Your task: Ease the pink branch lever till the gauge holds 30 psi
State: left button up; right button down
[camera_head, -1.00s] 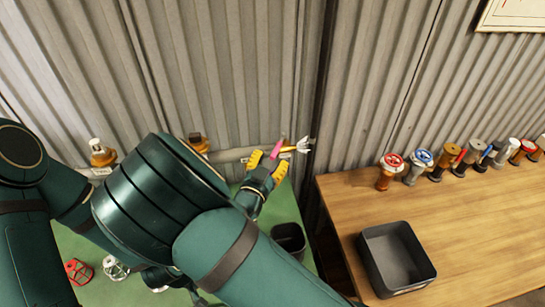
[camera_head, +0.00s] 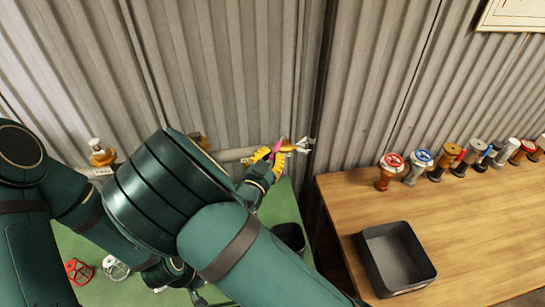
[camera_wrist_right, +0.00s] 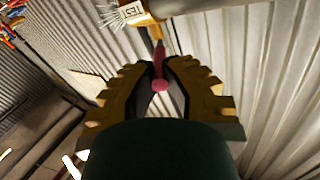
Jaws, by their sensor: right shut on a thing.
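The pink branch lever (camera_head: 278,147) sits on a brass-coloured pipe fitting by the corrugated wall, mostly covered by my gripper in the head view. In the right wrist view the pink lever (camera_wrist_right: 160,84) is a short rod with a rounded end, below a yellow valve body (camera_wrist_right: 141,17) with a small label. My right gripper (camera_head: 270,156), with yellow fingers, is shut on the lever; its fingers (camera_wrist_right: 161,72) flank the rod in the wrist view. I cannot make out a gauge face or reading. My left gripper's jaws cannot be made out behind my arms.
A grey pipe (camera_head: 237,154) runs along the wall above a green surface (camera_head: 70,240). A dark bin (camera_head: 289,237) stands below my right gripper. The wooden table (camera_head: 345,200) at right holds a grey tray (camera_head: 430,274) and several valves.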

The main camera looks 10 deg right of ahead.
pick_arm(q)
jog(key=shift+f, duration=0.2)
pick_arm(e)
jog(key=shift+w+a+m+g+h, duration=0.3)
jog(key=shift+a+m+g+h, duration=0.1)
jog(key=shift+m+g+h, duration=0.25)
jog(key=shift+w+a+m+g+h, duration=0.4)
jog(key=shift+m+h, duration=0.25)
jog(key=shift+h, duration=0.2)
jog(key=shift+s, duration=0.1)
jog(key=c, duration=1)
grip_release()
jog(key=v, duration=0.7)
jog(key=shift+s+a+r, duration=0.1)
jog(key=shift+s+a, duration=0.05)
jog(key=shift+s, duration=0.1)
